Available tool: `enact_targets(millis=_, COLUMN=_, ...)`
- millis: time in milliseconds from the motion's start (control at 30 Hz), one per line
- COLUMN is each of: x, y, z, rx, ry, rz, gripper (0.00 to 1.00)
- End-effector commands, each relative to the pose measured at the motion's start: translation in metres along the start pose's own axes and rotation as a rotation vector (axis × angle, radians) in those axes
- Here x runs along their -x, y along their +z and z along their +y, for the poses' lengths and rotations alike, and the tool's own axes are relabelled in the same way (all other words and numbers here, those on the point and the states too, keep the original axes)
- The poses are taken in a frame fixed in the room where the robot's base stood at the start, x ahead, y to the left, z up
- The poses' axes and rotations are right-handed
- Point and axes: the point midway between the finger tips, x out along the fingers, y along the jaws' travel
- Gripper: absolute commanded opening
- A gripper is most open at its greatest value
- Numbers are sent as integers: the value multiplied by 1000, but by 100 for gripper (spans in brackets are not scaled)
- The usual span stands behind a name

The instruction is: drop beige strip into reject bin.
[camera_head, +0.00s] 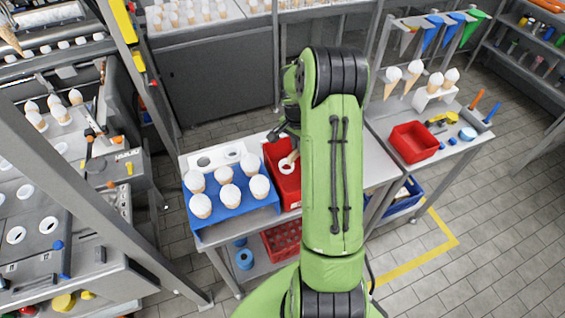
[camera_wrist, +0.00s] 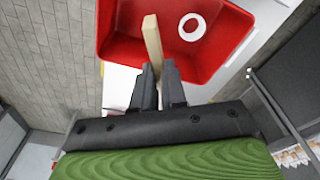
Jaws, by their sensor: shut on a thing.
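In the wrist view my gripper (camera_wrist: 158,78) is shut on a beige strip (camera_wrist: 153,40), which sticks out past the fingertips. The strip shows against the inside of a red bin (camera_wrist: 115,72). A white ring (camera_wrist: 192,27) lies in that bin. In the head view the red bin (camera_head: 271,155) stands on the table behind my arm, which hides part of it. My gripper (camera_head: 287,140) is over the bin there. The strip (camera_head: 292,158) shows as a small piece by the white ring. I cannot tell whether the strip touches the bin.
A blue tray (camera_head: 235,211) with several white-topped cones stands left of the bin. A white holder (camera_head: 218,158) with holes is behind it. Another red bin (camera_head: 414,142) sits on the right-hand table, near tools and more cones. The table right of my arm (camera_head: 376,165) looks clear.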

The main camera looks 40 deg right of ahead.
Motion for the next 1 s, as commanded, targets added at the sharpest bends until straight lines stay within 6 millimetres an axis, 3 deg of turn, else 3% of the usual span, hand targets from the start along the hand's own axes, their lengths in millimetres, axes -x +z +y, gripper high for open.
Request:
enact_targets(millis=233, x=-13, y=2, z=1, rx=-1, ry=1, rz=-1, gripper=0)
enact_targets(millis=533, x=-58, y=7, z=1, rx=-1, ry=2, rz=-1, gripper=0)
enact_targets(millis=833, x=-60, y=7, z=0, rx=-1, ry=0, rz=1, gripper=0)
enact_targets(millis=867, x=-60, y=7, z=0, rx=-1, ry=0, rz=1, gripper=15)
enact_targets(millis=1000, x=-60, y=7, z=0, rx=0, ry=0, rz=0, gripper=36)
